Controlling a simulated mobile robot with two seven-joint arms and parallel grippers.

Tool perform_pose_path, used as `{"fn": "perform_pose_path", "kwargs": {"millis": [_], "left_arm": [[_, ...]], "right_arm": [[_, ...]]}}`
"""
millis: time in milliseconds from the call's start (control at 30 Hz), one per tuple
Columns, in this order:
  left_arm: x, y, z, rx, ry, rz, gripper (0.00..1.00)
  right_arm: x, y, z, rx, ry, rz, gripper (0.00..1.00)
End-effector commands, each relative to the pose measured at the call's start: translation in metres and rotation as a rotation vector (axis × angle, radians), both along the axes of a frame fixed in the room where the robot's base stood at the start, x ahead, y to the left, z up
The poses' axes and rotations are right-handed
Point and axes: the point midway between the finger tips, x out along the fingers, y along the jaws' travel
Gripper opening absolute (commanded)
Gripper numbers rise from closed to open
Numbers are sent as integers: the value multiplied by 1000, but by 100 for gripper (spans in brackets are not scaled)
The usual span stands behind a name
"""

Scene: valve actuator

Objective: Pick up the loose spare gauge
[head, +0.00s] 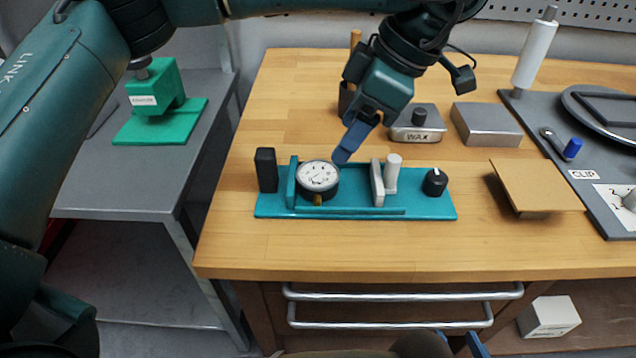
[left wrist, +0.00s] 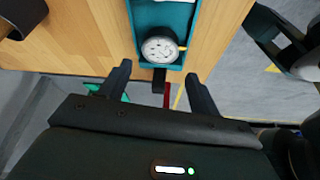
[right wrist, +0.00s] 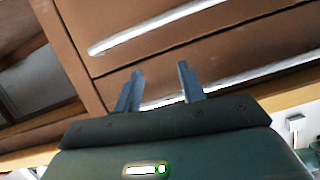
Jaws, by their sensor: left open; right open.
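A round gauge (head: 318,176) with a white dial, dark rim and small brass stem sits face up at the left part of the teal fixture (head: 430,208) on the bench. It also shows in the left wrist view (left wrist: 160,48). My left gripper (head: 348,148) is open and empty, reaching down just behind and to the right of the gauge. In the left wrist view the gauge lies beyond the gap between its fingers. My right gripper (right wrist: 160,75) is open and empty, low in front of the bench drawers. I cannot tell whether the gauge is fastened.
Behind stand a WAX tin (head: 418,130) and a grey box (head: 486,124). A tan board (head: 535,186) lies right. The bench front is clear.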

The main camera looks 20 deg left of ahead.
Motion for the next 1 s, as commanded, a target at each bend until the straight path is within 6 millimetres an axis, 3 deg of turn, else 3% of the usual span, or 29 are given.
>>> {"fn": "perform_pose_path", "kwargs": {"millis": [100,467,700,1000], "left_arm": [[-1,9,-20,1,1,2,63],[-2,21,-44,1,1,2,63],[-5,36,-76,1,2,1,63],[-5,38,-81,-1,-2,1,60]], "right_arm": [[0,-1,1,-1,-9,-2,40],[0,-1,2,-3,-12,-3,40],[0,-1,1,-3,-11,-2,40],[0,-1,1,-3,-10,-2,40]]}}
